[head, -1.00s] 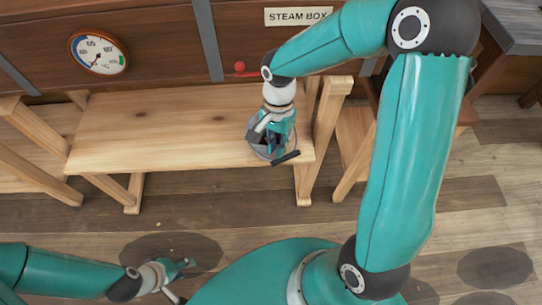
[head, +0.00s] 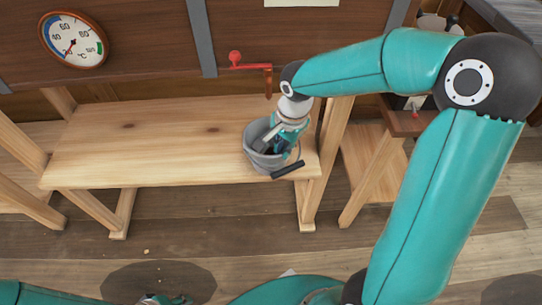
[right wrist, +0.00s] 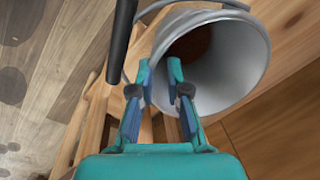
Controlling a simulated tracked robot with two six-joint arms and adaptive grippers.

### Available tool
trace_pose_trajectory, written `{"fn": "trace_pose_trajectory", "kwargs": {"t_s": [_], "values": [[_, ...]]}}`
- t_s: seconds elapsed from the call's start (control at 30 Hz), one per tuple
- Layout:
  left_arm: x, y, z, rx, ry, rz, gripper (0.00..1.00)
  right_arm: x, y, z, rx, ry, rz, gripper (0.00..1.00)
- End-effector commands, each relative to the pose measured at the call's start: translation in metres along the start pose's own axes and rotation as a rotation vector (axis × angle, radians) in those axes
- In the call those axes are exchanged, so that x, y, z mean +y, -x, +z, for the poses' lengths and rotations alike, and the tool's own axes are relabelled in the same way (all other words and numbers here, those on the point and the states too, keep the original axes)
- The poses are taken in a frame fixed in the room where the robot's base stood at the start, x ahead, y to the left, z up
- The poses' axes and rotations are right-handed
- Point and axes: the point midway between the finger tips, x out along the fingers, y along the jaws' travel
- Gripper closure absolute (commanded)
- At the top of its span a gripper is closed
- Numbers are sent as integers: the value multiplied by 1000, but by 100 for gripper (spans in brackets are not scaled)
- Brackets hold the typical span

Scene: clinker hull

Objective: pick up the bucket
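The bucket (head: 254,151) is grey and stands upright near the right end of the wooden bench (head: 130,145) in the head view. Its black handle grip (head: 288,170) hangs at the front rim. My right gripper (head: 282,147) reaches down at the bucket's mouth, tilted, and covers part of it. In the right wrist view the bucket (right wrist: 235,60) shows its mouth and inner wall. The right gripper's fingertips (right wrist: 159,66) are apart at the near rim, with a gap between them. My left gripper (head: 165,299) is cut off by the bottom edge of the head view.
A red-handled valve (head: 236,60) and a round gauge (head: 72,40) are on the wooden box behind the bench. A small wooden stand (head: 365,165) is right of the bench. The bench top left of the bucket is clear.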

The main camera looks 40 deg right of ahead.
Motion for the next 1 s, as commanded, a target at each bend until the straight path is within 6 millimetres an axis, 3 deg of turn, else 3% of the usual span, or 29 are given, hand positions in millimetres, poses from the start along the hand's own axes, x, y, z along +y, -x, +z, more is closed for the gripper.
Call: {"fn": "trace_pose_trajectory", "kwargs": {"t_s": [0.1,0.37,0.63,0.93,1.0], "values": [[-1,-4,0,0,0,0,60,1,-18,0,0,0,3,85],[-2,-6,0,0,0,0,60,2,-34,-2,-1,-1,3,85],[-5,-13,0,0,0,0,60,4,-70,-6,-1,-1,3,85],[-5,-13,0,0,0,0,60,4,-75,-6,0,-1,-1,85],[-5,-13,0,0,0,0,60,4,-75,-6,0,-1,0,93]]}}
